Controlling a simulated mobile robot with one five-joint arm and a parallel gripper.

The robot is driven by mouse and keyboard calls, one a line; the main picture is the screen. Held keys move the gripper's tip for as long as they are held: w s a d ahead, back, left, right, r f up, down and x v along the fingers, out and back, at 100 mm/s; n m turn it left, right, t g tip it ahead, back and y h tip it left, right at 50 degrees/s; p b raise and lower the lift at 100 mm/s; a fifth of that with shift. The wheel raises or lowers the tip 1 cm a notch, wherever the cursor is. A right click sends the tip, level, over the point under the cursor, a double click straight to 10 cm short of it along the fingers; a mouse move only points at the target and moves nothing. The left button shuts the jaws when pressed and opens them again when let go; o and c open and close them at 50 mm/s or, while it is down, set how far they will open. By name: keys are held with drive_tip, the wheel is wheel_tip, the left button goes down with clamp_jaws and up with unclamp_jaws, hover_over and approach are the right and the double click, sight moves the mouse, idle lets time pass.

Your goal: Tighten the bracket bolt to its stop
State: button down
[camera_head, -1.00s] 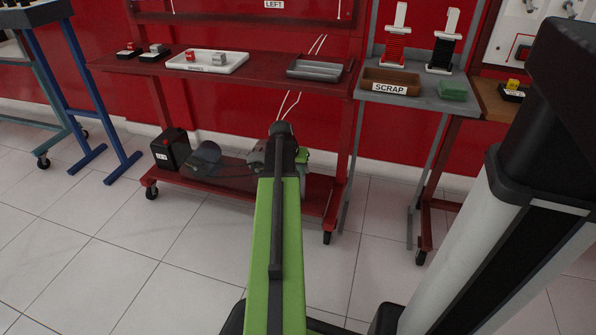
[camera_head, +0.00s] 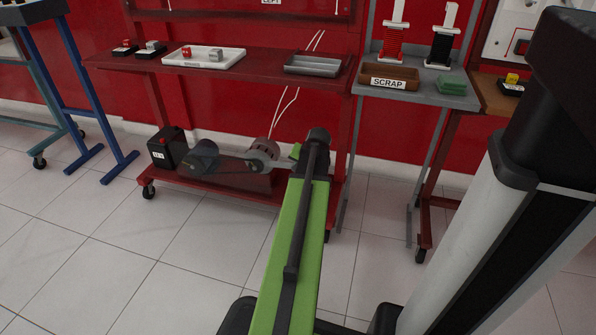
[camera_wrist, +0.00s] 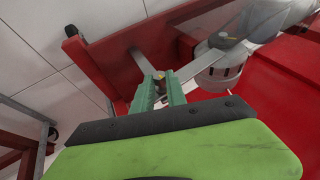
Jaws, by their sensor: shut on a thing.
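My gripper (camera_wrist: 159,84) shows in the wrist view as two green fingers, closed on a small part where two grey metal bars meet. This part appears to be the bracket bolt (camera_wrist: 159,75), mostly hidden by the fingers. The grey bracket (camera_wrist: 188,70) runs from there to the right, towards a round, light-coloured machine (camera_wrist: 220,62). In the head view this machine (camera_head: 263,152) sits on the red trolley's lower shelf, left of my arm's end. My fingers there are largely hidden by the arm. How far the bolt is turned cannot be seen.
The red trolley (camera_head: 232,68) carries a white tray (camera_head: 204,57) and a grey tray (camera_head: 313,65) on top. A black battery (camera_head: 169,148) and a dark pulley (camera_head: 203,158) sit on its lower shelf. A grey stand (camera_head: 431,96) is at right. The tiled floor in front is clear.

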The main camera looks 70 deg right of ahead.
drive_tip(key=shift+s+f+t+b, duration=0.1)
drive_tip(key=shift+f+t+b, duration=0.1)
drive_tip(key=shift+t+b, duration=0.4)
drive_tip(key=shift+r, duration=0.1)
drive_tip(key=c, duration=1.3)
unclamp_jaws()
drive_tip(key=shift+c, duration=0.2)
drive_tip(key=p+v, duration=1.4)
drive_tip(key=v, duration=0.3)
drive_tip(key=shift+s, duration=0.35)
